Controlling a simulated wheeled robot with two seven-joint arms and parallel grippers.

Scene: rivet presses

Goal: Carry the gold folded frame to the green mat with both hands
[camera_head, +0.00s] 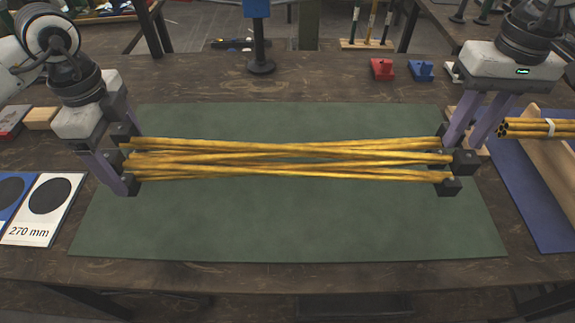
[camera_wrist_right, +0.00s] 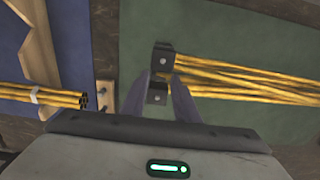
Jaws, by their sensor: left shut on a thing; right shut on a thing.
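The gold folded frame (camera_head: 290,157) is a bundle of several long gold rods, crossing near the middle. It stretches left to right over the green mat (camera_head: 290,225). My left gripper (camera_head: 125,160) is shut on its left end, and my right gripper (camera_head: 456,174) is shut on its right end. The right wrist view shows the frame (camera_wrist_right: 240,80) running right from between the black fingertips of my right gripper (camera_wrist_right: 159,77), over the mat (camera_wrist_right: 215,25). I cannot tell whether the frame touches the mat or hangs just above it.
A 270 mm card (camera_head: 42,210) lies at left. Red (camera_head: 382,69) and blue (camera_head: 421,70) blocks and a blue post (camera_head: 258,40) stand behind. The mat's front is clear.

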